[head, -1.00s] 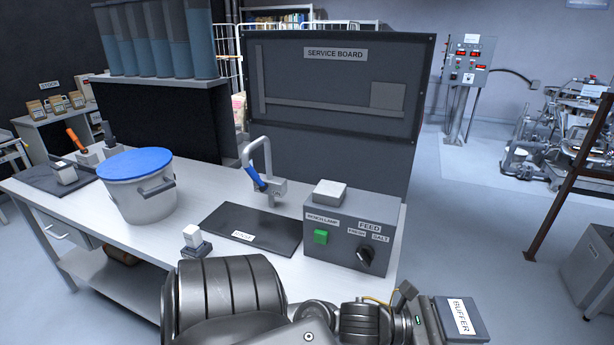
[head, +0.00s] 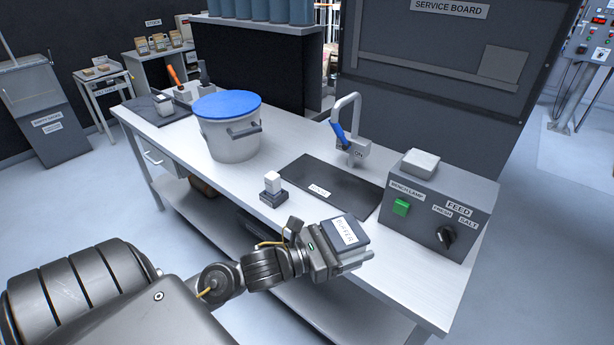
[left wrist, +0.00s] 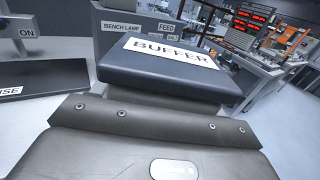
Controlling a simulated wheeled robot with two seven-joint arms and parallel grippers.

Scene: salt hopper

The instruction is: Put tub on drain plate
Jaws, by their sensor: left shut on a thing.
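My left gripper (head: 350,262) is shut on a small dark tub with a white BUFFER label (head: 345,232). The tub is level or nearly so, in front of the control box and over or near the bench's front edge; its exact height is unclear. In the left wrist view the tub's dark top (left wrist: 170,68) fills the middle, and the fingertips are hidden. A flat black plate (head: 345,180) with a white label lies on the bench under the tap, beyond and left of the gripper. The plate's top is bare. My right gripper is out of view.
A grey tap with a blue lever (head: 348,135) stands behind the plate. The control box (head: 435,205) is to its right. A small white-topped block (head: 273,188) and a blue-lidded pail (head: 230,130) stand to its left on the bench.

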